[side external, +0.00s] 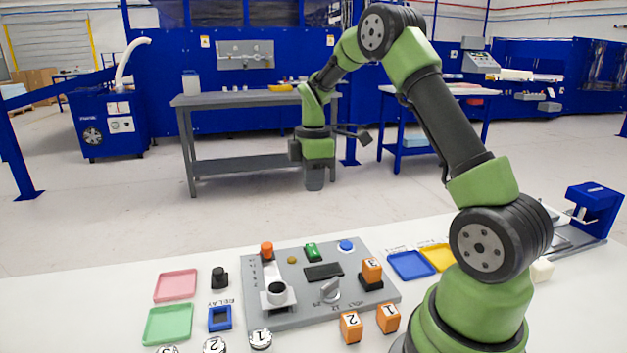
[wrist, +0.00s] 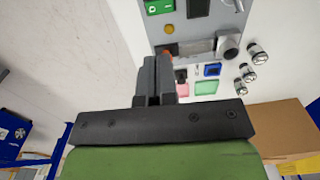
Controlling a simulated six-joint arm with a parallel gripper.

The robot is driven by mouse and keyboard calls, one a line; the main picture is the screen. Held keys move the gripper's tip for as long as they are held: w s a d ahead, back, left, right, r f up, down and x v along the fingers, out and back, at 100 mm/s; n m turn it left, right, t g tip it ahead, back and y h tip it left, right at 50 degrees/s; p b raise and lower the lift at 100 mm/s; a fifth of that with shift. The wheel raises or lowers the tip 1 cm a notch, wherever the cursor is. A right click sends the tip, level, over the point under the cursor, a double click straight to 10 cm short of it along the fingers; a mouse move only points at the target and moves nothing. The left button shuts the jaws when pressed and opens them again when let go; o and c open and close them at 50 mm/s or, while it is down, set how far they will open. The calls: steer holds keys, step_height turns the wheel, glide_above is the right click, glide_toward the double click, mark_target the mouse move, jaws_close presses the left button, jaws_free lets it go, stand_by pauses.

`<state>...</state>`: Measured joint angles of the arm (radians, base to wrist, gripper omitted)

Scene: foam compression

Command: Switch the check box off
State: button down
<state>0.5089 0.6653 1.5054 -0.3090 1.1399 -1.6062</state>
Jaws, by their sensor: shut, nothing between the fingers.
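The check box is a grey panel (side external: 306,312) lying on the white table, and part of it shows at the top of the wrist view (wrist: 208,27). It carries a green switch (side external: 311,251), seen also in the wrist view (wrist: 158,7); I cannot tell its position. An orange-tipped lever (side external: 267,249), an amber round lamp (side external: 291,260), a blue button (side external: 346,245), a dark display (side external: 324,271) and a grey knob (side external: 330,291) sit around it. My gripper (side external: 314,184) points down, well above the panel, apart from it. Its fingers (wrist: 156,72) are shut and empty.
A black cup-like part (side external: 277,292) and an orange block (side external: 371,270) stand up from the panel. Loose orange blocks (side external: 350,326), numbered silver cylinders (side external: 260,339), and pink (side external: 176,285) and green (side external: 168,324) trays lie around. Blue (side external: 411,265) and yellow (side external: 440,257) trays are right.

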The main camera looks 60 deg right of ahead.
mark_target(311, 245)
steer(key=shift+w, duration=0.1)
steer(key=shift+w+d+f, duration=0.1)
steer(key=shift+w+d, duration=0.25)
steer(key=shift+w, duration=0.05)
step_height(311, 245, down, 14)
stand_by(0.6)
steer(key=shift+f, duration=0.25)
